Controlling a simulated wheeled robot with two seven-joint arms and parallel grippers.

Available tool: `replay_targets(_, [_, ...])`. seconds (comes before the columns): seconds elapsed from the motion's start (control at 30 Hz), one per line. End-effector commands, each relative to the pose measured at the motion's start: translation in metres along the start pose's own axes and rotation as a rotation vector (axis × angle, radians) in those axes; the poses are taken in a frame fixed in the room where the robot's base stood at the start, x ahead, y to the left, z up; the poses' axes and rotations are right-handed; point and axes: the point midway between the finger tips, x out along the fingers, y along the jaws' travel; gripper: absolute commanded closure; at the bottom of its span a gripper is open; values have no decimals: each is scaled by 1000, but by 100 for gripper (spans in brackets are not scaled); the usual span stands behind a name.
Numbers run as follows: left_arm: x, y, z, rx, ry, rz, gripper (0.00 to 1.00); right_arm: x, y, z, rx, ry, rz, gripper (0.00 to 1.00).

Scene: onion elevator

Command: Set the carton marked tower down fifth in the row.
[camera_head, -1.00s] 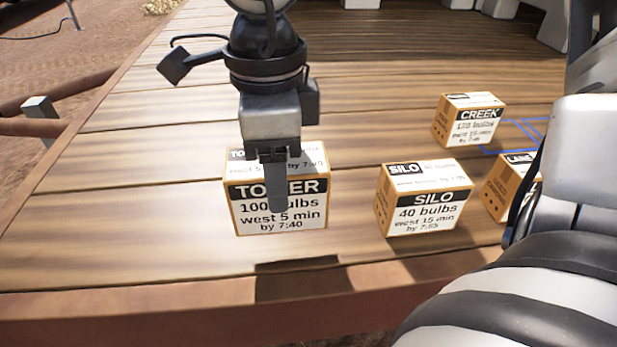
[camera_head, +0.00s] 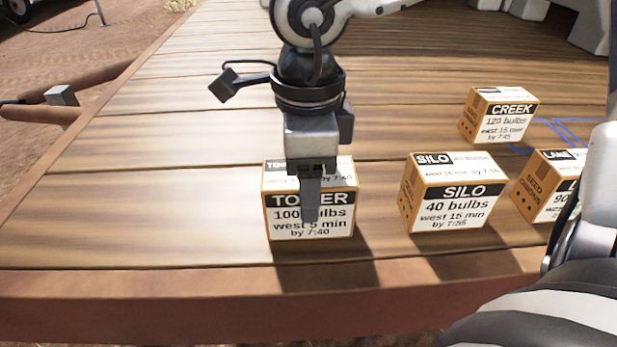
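The tower carton (camera_head: 285,218), orange-edged with a white label reading "TOWER, 100 bulbs", is upright near the front edge of the plank deck, left of the silo carton (camera_head: 455,205). My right gripper (camera_head: 311,195) points straight down over it. One finger lies against the carton's front face; the other is hidden behind it. The grip looks shut on the carton. The carton's shadow meets its base, so it is on or just above the planks. A clear gap separates it from the silo carton. My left gripper is not in view.
The lane carton (camera_head: 545,190) is right of silo, partly hidden by my arm. The creek carton (camera_head: 498,115) stands farther back, near blue lines (camera_head: 565,130) on the deck. Planks left of tower are bare. The deck's front edge (camera_head: 200,300) is close.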

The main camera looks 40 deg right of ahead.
Motion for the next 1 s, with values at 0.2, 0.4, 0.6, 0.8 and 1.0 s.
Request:
replay_targets(0.2, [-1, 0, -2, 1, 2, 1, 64, 0, 0, 0, 0, 1, 1, 24])
replay_targets(0.4, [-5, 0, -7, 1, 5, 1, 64, -4, 0, 0, 0, 1, 2, 24])
replay_targets(0.6, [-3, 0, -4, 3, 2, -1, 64, -33, -1, 1, 1, -3, -5, 24])
replay_targets(0.8, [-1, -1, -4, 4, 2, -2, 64, -78, -1, 1, 2, -2, -5, 24])
replay_targets(1.0, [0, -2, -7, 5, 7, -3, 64, -111, -1, 1, 1, 1, -2, 24])
